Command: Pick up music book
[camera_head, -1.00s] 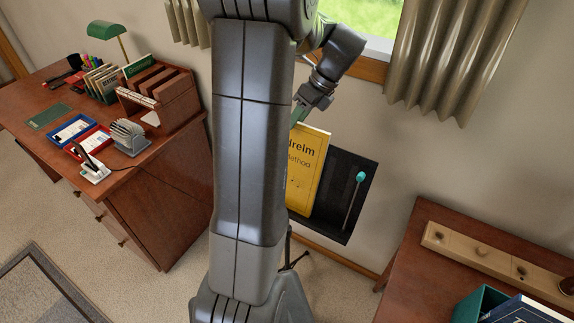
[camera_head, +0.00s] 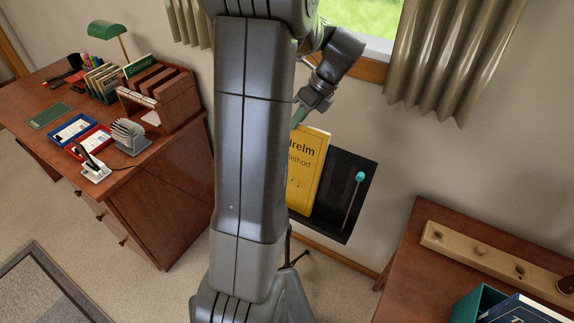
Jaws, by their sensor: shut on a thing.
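The yellow music book (camera_head: 308,170), with dark lettering on its cover, stands upright on a black music stand (camera_head: 347,208) below the window. Its left part is hidden behind my arm. My gripper (camera_head: 300,118) is at the book's top edge, partly hidden by my arm. It is shut on the book's top. The book still leans against the stand's black panel; I cannot tell whether its lower edge is lifted.
A baton with a teal end (camera_head: 360,177) rests on the stand right of the book. A wooden desk (camera_head: 165,200) with trays and organizers stands at left. A brown wooden surface (camera_head: 425,262) with a teal box (camera_head: 478,303) is at lower right. Curtains (camera_head: 450,55) hang beside the window.

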